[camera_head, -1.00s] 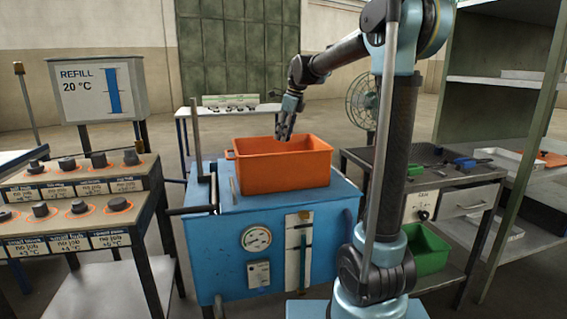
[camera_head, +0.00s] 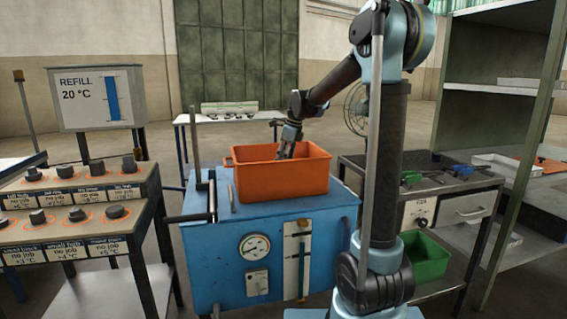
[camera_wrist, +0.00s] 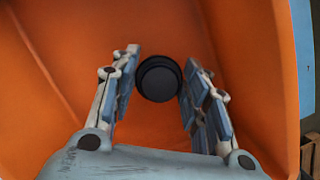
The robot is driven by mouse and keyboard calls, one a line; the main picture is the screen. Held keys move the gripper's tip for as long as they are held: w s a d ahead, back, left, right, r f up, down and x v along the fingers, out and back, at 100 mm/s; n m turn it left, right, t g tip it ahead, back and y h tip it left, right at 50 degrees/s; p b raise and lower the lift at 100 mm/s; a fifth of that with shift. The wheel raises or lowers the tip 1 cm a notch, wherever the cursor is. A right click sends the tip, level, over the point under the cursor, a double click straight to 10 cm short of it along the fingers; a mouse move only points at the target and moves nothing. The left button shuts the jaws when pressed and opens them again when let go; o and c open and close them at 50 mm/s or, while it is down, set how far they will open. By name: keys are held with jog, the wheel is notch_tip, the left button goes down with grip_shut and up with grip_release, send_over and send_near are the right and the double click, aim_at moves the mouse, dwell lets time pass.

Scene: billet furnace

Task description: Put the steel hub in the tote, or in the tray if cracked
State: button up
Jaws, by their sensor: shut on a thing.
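The steel hub (camera_wrist: 159,78) is a dark, round, stepped piece between my fingertips in the wrist view. No crack shows on the face I see, but it is dark and small. My gripper (camera_wrist: 160,92) is shut on it. In the head view my gripper (camera_head: 286,152) points down into the orange tote (camera_head: 282,184), its fingertips partly hidden by the tote's wall. The tote's orange walls surround the gripper in the wrist view. The hub itself is hidden in the head view. A pale shallow tray (camera_head: 497,165) lies on the right.
The tote stands on a blue tank (camera_head: 225,255) with a gauge. A stepped rack with several dark parts (camera_head: 75,215) is at left. A tool bench (camera_head: 440,190) and a green bin (camera_head: 425,258) are right, beside a shelf unit. A fan stands behind.

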jog(key=shift+f, duration=0.6)
jog(key=o, duration=1.4)
jog(key=shift+o, duration=0.2)
jog(key=shift+r, duration=0.65)
jog(key=v, duration=1.2)
jog(key=shift+s+d, duration=0.1)
